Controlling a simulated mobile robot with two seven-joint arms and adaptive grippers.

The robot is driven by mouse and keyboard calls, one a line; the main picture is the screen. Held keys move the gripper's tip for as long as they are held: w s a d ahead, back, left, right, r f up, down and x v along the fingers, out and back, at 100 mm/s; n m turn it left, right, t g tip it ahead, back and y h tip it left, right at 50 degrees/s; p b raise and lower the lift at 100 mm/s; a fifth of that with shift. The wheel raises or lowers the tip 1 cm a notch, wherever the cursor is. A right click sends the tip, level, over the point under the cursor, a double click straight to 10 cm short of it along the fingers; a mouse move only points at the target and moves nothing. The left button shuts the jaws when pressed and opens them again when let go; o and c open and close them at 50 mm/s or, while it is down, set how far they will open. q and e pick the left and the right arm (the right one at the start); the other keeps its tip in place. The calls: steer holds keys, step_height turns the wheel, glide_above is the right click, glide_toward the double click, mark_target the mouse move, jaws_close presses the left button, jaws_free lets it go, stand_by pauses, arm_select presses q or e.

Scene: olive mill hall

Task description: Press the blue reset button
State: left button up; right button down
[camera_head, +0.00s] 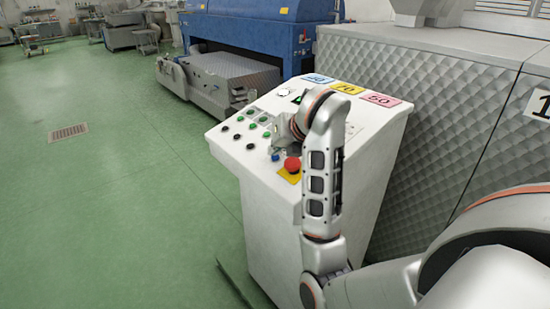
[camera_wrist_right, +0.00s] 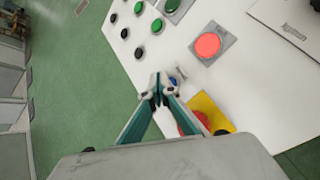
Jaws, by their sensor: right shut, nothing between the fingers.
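The blue button (camera_head: 276,157) sits on the sloped white panel of the control console, left of the red mushroom button. In the right wrist view the blue button (camera_wrist_right: 174,81) shows partly behind my fingertips. My right gripper (camera_head: 273,147) is shut and empty, pointing down at the panel close to the blue button; my wrist and forearm cover part of the panel. In the wrist view the closed fingertips (camera_wrist_right: 158,91) overlap the button's edge; I cannot tell whether they touch it. My left gripper is not in view.
The red mushroom button (camera_head: 292,164) on its yellow plate is close beside the blue one. Several green and black buttons (camera_head: 238,127) and a flat red button (camera_wrist_right: 208,45) share the panel. A quilted metal cabinet (camera_head: 440,100) stands right of the console (camera_head: 268,225). Green floor at left is clear.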

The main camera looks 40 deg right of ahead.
steer(key=shift+d+f+b, duration=0.1)
steer(key=shift+f+b, duration=0.2)
steer(key=shift+f, duration=0.05)
stand_by(0.6)
steer(key=shift+r, duration=0.15)
stand_by(0.3)
steer(key=shift+a+r+p, duration=0.25)
steer(key=shift+r+p, duration=0.4)
steer(key=shift+p, duration=0.15)
steer(key=shift+a+r+p, duration=0.2)
steer(key=shift+r+p, duration=0.7)
steer(key=shift+r, duration=0.05)
steer(key=r+p, duration=0.1)
steer(key=a+r+p, duration=0.1)
steer(key=p, duration=0.1)
steer(key=shift+s+r, duration=0.1)
steer(key=shift+r, duration=0.3)
steer(key=shift+d, duration=0.1)
